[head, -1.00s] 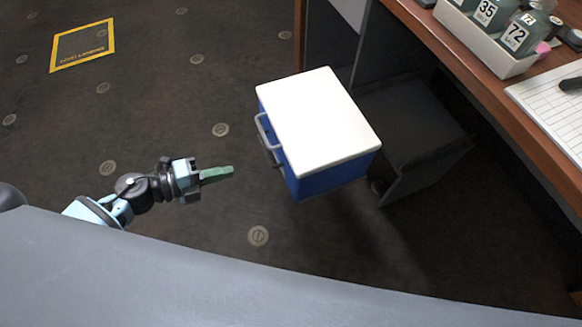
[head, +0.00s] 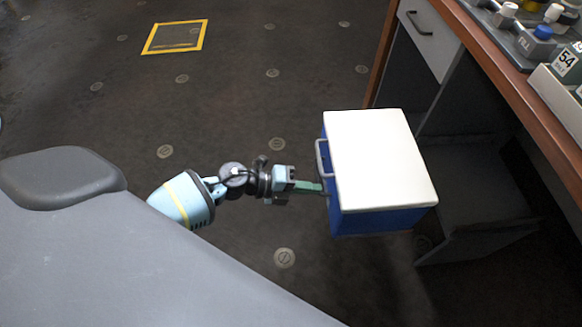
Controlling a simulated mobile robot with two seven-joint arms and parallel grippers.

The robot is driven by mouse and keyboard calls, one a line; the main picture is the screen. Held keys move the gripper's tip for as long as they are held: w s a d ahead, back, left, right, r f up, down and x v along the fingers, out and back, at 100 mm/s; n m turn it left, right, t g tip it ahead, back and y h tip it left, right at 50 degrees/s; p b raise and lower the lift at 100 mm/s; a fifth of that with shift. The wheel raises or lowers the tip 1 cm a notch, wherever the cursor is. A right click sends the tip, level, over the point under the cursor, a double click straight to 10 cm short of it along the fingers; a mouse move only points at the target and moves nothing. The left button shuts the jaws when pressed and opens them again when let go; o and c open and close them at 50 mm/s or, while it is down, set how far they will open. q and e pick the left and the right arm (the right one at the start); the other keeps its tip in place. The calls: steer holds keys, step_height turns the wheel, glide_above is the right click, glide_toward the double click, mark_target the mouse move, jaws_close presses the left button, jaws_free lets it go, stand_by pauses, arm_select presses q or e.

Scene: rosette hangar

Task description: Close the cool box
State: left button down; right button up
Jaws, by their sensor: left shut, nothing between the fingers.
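The cool box has a blue body (head: 375,222) and a white lid (head: 380,160). It stands right of centre in the head view. The lid lies flat over the top of the body, and I see no gap under it. A grey handle (head: 321,160) is on the box's left side. My left gripper (head: 318,188) is shut and empty. Its green fingers point right, with their tips at the box's left side just below the handle. I cannot tell whether they touch it. My right gripper is not in view.
A wooden-topped desk (head: 490,62) with a grey drawer (head: 428,38) and an open bay stands behind and right of the box. Bottles and a white tray (head: 555,98) sit on top. The dark floor to the left is clear, with a yellow-edged square (head: 175,37).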

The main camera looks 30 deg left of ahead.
mark_target(338, 189)
arm_select(q)
steer(key=shift+w+d, duration=0.55)
steer(key=shift+d, duration=0.3)
steer(key=shift+w+d, duration=0.55)
steer(key=shift+d, duration=0.25)
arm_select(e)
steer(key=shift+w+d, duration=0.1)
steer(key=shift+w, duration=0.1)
arm_select(q)
steer(key=shift+d, duration=0.1)
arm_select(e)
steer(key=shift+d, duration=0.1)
